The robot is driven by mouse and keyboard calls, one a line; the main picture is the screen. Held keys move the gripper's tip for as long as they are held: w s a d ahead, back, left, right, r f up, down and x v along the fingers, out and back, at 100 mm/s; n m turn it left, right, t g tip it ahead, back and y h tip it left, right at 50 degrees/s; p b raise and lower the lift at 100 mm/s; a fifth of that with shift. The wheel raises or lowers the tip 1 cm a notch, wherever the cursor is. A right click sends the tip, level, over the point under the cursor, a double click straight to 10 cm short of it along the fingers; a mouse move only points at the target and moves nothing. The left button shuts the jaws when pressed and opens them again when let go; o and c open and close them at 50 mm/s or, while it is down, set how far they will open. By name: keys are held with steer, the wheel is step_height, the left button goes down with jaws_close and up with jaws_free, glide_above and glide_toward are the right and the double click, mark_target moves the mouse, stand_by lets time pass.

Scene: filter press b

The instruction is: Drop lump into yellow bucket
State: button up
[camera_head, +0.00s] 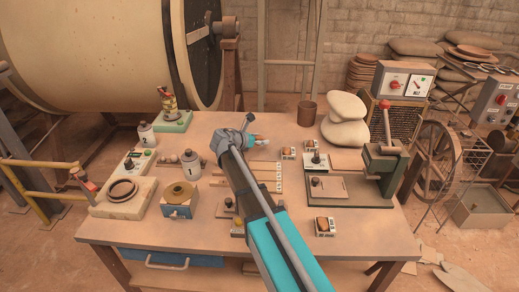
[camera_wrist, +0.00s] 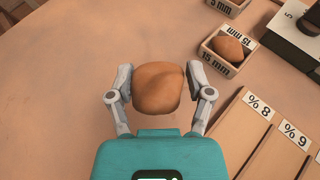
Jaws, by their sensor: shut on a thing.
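The lump (camera_wrist: 157,88) is a rounded orange-brown piece in the middle of the wrist view. My gripper (camera_wrist: 158,92) is shut on it, with one finger touching each side. A brown, open pot (camera_head: 307,112) stands at the table's back edge, right of my gripper. I cannot make out a bucket that is clearly yellow in either view.
A small box marked 15 mm (camera_wrist: 208,61) holds another brown lump, close right of my gripper. Labelled wooden strips (camera_wrist: 255,118) lie nearer. Pale stacked sacks (camera_head: 345,120) and a green press (camera_head: 385,165) stand right.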

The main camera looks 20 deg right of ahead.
mark_target(261, 151)
steer(key=shift+w+d+f+b, duration=0.2)
steer(key=shift+f+b, duration=0.2)
steer(key=shift+w+d+f+b, duration=0.15)
steer(key=shift+f+b, duration=1.45)
steer(key=shift+b, duration=0.05)
steer(key=shift+f, duration=0.2)
steer(key=o, duration=1.2)
steer(key=shift+r, duration=0.1)
steer(key=shift+r, duration=0.1)
